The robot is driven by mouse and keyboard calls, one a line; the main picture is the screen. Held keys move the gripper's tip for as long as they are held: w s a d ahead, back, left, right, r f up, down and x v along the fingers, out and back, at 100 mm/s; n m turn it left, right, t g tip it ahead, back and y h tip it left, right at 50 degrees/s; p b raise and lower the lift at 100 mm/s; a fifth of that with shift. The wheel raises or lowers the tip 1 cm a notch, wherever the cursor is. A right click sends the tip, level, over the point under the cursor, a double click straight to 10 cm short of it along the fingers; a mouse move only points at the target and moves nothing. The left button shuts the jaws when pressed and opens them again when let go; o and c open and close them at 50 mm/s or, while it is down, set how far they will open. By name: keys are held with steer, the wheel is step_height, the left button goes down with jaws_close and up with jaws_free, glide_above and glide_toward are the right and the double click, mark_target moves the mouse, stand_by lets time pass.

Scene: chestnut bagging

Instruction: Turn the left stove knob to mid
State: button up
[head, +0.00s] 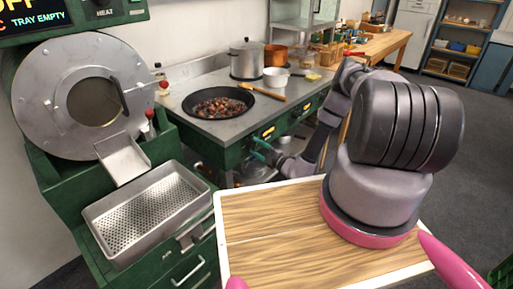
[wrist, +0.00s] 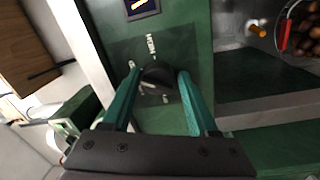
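The left stove knob (wrist: 158,74) is a dark round knob on the green stove front in the wrist view. Light lettering surrounds it; "HIGH" can be made out, the other marks are too small to read surely. Its pointer direction is unclear. My gripper (wrist: 158,76) has its two teal fingers on either side of the knob, with a narrow gap visible at the left finger; firm contact does not show. In the head view my gripper (head: 260,150) is at the stove front (head: 232,152), below the left lit display (head: 268,131), and hides the knob.
A pan of chestnuts (head: 219,104) sits on the stove top, with a pot (head: 247,60) and a white bowl (head: 276,77) behind. A roaster drum (head: 68,95) and perforated tray (head: 147,212) stand at left. A wooden board (head: 270,240) lies in front.

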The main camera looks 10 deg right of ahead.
steer(key=shift+o, duration=1)
steer(key=v, duration=1)
steer(key=shift+s+d, duration=0.15)
steer(key=shift+s, duration=0.25)
